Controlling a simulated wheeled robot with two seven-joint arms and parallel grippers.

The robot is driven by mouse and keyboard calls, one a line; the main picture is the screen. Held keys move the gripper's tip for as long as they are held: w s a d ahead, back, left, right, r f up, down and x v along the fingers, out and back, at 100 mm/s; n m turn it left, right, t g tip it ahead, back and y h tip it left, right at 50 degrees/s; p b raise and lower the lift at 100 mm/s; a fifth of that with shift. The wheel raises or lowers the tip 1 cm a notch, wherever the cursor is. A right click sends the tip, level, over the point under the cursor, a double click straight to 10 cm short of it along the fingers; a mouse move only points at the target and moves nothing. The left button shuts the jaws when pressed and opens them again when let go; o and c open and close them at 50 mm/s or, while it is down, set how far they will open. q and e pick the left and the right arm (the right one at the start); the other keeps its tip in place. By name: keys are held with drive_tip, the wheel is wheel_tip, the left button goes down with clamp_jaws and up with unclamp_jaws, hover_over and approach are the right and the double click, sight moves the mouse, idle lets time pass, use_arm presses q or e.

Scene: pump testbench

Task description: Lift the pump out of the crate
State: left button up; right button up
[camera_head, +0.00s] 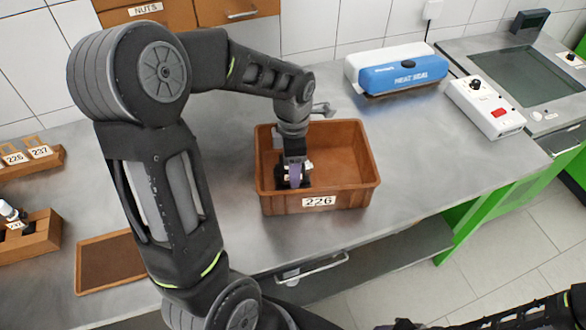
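The brown crate (360,186), labelled 226, stands on the grey metal worktop near its front edge. My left arm comes in from the left, and its gripper (294,177) points down into the left part of the crate. The pump (281,178) shows only as small dark and pale parts around the fingers, low in the crate; the gripper hides most of it. I cannot tell whether the fingers are closed on it. My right arm shows at the lower right, with a dark end part (402,325) cut off by the bottom edge.
A blue and white heat sealer (405,72) stands at the back, with a white control box (485,107) to its right. A brown tray (108,262) and wooden holders (30,235) lie at the left. The worktop right of the crate is clear.

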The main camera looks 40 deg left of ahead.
use_arm(q)
clamp_jaws()
idle(0.4)
drive_tip(key=shift+w, duration=0.1)
